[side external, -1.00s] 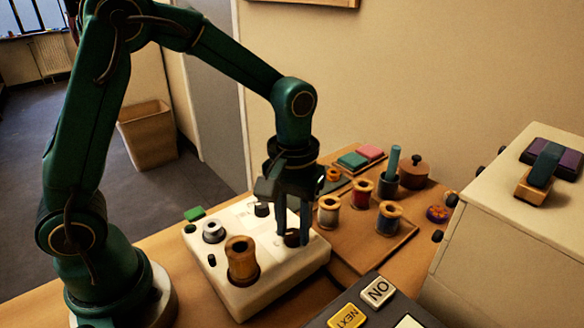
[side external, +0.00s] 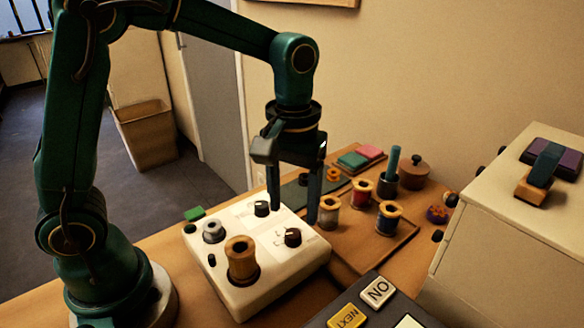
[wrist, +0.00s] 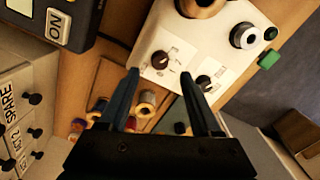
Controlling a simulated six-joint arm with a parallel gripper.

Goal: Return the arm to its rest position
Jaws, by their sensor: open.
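My green arm reaches over the table from the left in the side view. My gripper (side external: 294,200) points down, open and empty, above the rear edge of a cream control box (side external: 270,285). In the wrist view my gripper (wrist: 157,100) shows its two fingers apart with nothing between them. The box carries a front black knob (side external: 293,237), a rear black knob (side external: 261,208), a silver knob (side external: 213,231) and a wooden spool (side external: 241,260). The front knob also shows in the wrist view (wrist: 160,59), clear of the fingers.
A wooden board (side external: 350,250) right of the box holds several thread spools, one a blue spool (side external: 388,217). A cream cabinet (side external: 510,230) stands at right. Open air lies above the box.

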